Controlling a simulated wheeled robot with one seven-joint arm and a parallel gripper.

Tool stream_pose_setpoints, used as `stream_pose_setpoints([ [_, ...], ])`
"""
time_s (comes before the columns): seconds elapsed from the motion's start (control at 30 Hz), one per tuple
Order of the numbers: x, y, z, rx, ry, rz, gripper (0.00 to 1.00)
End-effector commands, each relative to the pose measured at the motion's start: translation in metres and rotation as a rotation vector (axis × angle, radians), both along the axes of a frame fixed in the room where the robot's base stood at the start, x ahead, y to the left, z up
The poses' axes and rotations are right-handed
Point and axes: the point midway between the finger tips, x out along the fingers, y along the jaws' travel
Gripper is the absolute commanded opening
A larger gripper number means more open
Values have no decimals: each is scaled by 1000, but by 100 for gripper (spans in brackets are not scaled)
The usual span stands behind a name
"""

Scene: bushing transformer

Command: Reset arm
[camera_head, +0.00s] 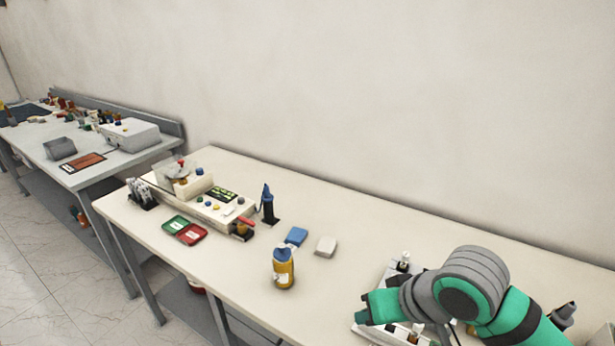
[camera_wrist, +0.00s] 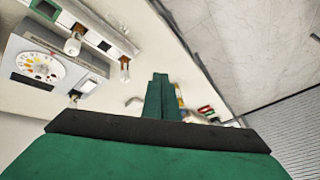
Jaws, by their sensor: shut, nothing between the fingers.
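My green and grey arm shows at the lower right of the head view, over the right end of the near table (camera_head: 330,205). Its folded links hide part of the device below. My gripper (camera_wrist: 160,77) shows in the wrist view as two green fingers pressed together, with nothing between them. It is above the table beside a white device (camera_wrist: 55,70) with a round colour dial. In the head view that device (camera_head: 370,318) is partly hidden behind my arm.
On the near table stand a yellow bottle with a blue top (camera_head: 284,268), a blue sponge (camera_head: 296,236), a white block (camera_head: 326,246), a green tray (camera_head: 176,223), a red tray (camera_head: 192,235) and a control box (camera_head: 210,205). A second bench (camera_head: 110,160) is at the left.

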Motion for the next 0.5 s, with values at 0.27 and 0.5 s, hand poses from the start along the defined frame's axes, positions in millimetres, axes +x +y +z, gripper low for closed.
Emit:
stream_pose_setpoints([
  [0.27,56,88,39,268,-303,84,0],
  [0.5,84,136,78,488,-528,82,0],
])
